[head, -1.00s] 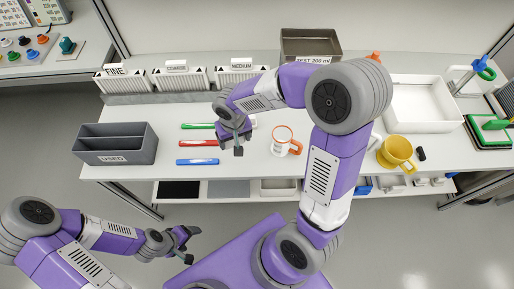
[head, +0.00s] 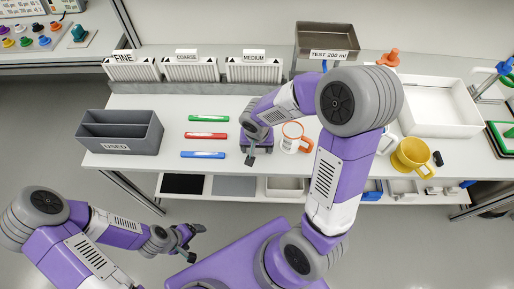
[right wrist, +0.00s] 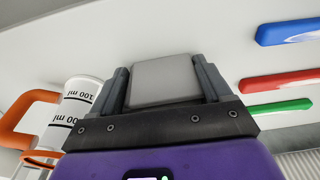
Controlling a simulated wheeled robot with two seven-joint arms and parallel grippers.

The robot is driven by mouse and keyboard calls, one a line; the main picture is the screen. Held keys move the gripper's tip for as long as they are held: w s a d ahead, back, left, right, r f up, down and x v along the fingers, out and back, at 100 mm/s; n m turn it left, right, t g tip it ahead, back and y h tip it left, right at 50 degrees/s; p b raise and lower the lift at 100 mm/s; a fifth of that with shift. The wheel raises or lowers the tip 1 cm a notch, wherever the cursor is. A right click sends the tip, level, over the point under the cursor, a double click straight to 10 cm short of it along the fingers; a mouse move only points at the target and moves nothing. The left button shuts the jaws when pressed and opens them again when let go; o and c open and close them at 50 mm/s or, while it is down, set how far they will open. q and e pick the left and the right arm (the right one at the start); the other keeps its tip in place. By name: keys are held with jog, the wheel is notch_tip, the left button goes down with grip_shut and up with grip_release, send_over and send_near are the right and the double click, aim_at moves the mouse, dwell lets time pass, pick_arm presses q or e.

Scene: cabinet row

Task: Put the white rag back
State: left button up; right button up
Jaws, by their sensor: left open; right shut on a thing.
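My right gripper (head: 250,160) is over the table between the coloured pens and the orange-handled mug. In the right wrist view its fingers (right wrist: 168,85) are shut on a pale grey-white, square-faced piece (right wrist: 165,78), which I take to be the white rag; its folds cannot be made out. In the head view the gripper and wrist hide this piece. My left gripper (head: 186,243) is open and empty, low over the floor in front of the table.
A grey two-part bin marked USED (head: 120,147) stands at left. Green, red (head: 206,136) and blue pens lie beside the mug (head: 292,140). Labelled racks (head: 195,70) and a TEST 200 ml tray (head: 328,55) line the back. A white tray (head: 425,127) and yellow mug (head: 411,157) are at right.

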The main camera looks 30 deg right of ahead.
jog(key=shift+r, duration=0.1)
jog(key=shift+f, duration=0.2)
jog(key=o, duration=1)
jog(key=shift+o, duration=0.2)
jog(key=shift+r, duration=0.2)
notch_tip(320, 180, up, 12)
jog(key=s+p, duration=0.1)
jog(key=p, duration=0.3)
jog(key=shift+s+a, duration=0.15)
jog(key=shift+a, duration=0.3)
